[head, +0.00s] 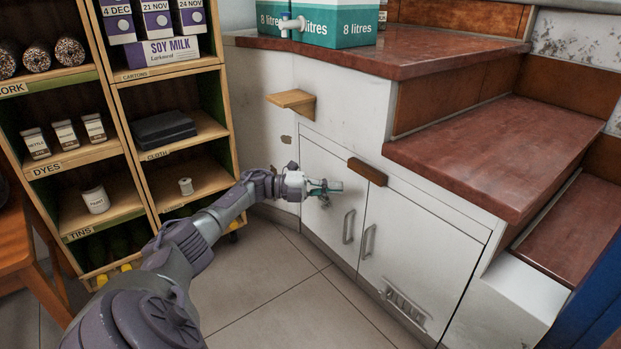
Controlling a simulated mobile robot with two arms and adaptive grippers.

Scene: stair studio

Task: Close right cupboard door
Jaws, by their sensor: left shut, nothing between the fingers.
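The white cupboard under the stairs has two doors side by side. The right cupboard door (412,262) has a vertical metal handle near its left edge and a vent low down. It looks flush with the frame. The left cupboard door (322,222) also looks flush, with its handle near its right edge. My left gripper (334,186) is shut and empty, in front of the upper part of the left door and left of both handles. I cannot tell whether it touches the door. My right gripper is out of view.
A wooden shelf unit (116,82) with tins, cartons and cloth stands at the left. Red-brown stair treads (490,150) rise at the right. A small wooden ledge (292,101) juts from the wall above the doors. The tiled floor (262,285) before the cupboard is clear.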

